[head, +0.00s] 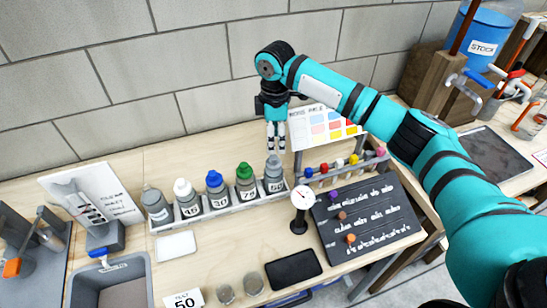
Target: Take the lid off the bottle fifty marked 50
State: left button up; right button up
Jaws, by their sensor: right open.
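Several bottles with coloured lids stand in a row in a pale rack. The rightmost bottle (274,185) has a grey lid (273,162), seated on top; its small label seems to read 50, though it is hard to make out. My right gripper (276,148) points down just above and behind that grey lid in the picture. It is open and holds nothing; whether it touches the lid cannot be told. A card (184,300) marked 50 lies at the front edge of the view. My left gripper is not in view.
Green-lidded (246,185), blue-lidded (217,192) and white-lidded (187,200) bottles stand left of the grey-lidded one. A dial gauge (302,197) stands close at right, before a rack of coloured-cap tubes (345,172). A white tray (176,245) lies in front.

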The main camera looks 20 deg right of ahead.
aim_at(274, 157)
jog(key=shift+s+f+p, duration=0.1)
jog(key=shift+f+p, duration=0.2)
jog(key=shift+f, duration=0.65)
jog(key=f, duration=0.1)
jog(key=f+p, duration=0.1)
jog(key=f, duration=0.1)
jog(key=shift+s+a+f, duration=0.15)
jog(key=shift+a+f, duration=0.1)
jog(key=shift+f, duration=0.05)
jog(key=shift+f+p, duration=0.3)
jog(key=shift+f, duration=0.25)
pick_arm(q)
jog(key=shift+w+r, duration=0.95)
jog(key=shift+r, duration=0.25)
pick_arm(e)
jog(key=c, duration=0.8)
